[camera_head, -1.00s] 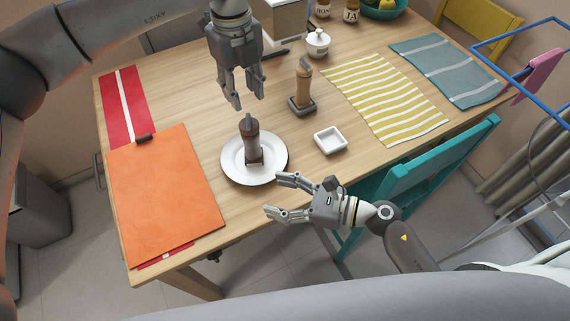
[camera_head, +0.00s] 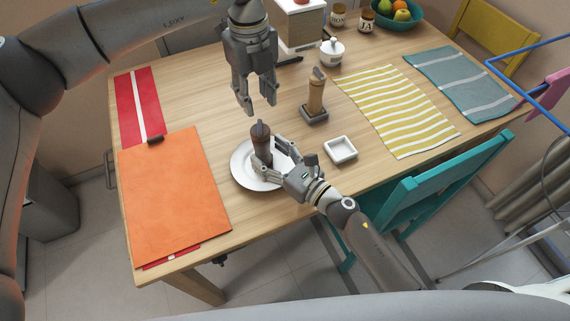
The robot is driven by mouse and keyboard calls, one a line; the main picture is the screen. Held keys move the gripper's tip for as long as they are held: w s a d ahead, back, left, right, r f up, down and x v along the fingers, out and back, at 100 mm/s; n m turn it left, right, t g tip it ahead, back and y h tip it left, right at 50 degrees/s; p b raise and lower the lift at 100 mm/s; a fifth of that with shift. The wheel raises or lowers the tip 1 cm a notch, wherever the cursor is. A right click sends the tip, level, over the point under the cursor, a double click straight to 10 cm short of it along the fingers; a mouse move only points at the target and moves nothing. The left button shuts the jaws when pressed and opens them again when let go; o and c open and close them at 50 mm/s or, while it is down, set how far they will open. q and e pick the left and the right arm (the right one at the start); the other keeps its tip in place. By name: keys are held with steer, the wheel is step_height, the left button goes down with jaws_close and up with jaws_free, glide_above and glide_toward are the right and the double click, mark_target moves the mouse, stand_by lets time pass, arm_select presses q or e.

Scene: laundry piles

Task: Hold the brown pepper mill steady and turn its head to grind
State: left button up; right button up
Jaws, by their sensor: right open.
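The brown pepper mill (camera_head: 261,146) stands upright on a white round plate (camera_head: 241,172) near the table's front edge. My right gripper (camera_head: 266,158) is open at the mill's body, with one finger near its right side and the other low in front of it. Whether the fingers touch the mill is unclear, and they hide part of its lower body. My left gripper (camera_head: 261,109) is open and empty, pointing down above and just behind the mill's head.
A small white square dish (camera_head: 341,149) lies right of the plate. An orange clipboard (camera_head: 172,195) and a red cloth (camera_head: 127,110) are on the left. A lidded white pot (camera_head: 332,52) is behind. A teal chair (camera_head: 430,188) stands at the front right.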

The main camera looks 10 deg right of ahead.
mark_target(260, 126)
steer(key=shift+x, duration=1.5)
steer(key=c, duration=1.2)
arm_select(q)
steer(key=o, duration=0.4)
steer(key=shift+r, duration=0.15)
steer(key=shift+c, duration=0.2)
arm_select(e)
steer(key=shift+c, duration=0.5)
arm_select(q)
steer(key=shift+o, duration=1.3)
steer(key=shift+s+r+m, duration=0.1)
steer(key=shift+r+m, duration=0.15)
steer(key=shift+m, duration=0.25)
step_height(260, 126, down, 11)
steer(key=shift+r+m, duration=0.2)
steer(key=shift+m, duration=0.8)
steer(key=c, duration=1)
